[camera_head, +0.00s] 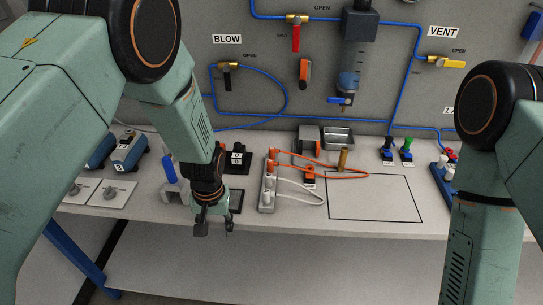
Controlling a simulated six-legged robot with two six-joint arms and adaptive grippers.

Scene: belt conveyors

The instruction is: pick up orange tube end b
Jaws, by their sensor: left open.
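An orange tube (335,176) lies in a loop on the bench, to the right of an upright grey block with sockets (267,190). Both its ends seem to run to orange plugs at the block's top; I cannot tell which is end b. My left gripper (213,232) points down at the bench's front edge, left of the block. It is open and empty, apart from the tube. My right arm comes in at the right, but its gripper is out of view.
A white cable (310,196) loops beside the block. A metal tray (338,138) and a brown cylinder (343,158) stand behind. A blue-tubed panel (330,70) rises at the back. A blue tool (169,168) stands left of my gripper.

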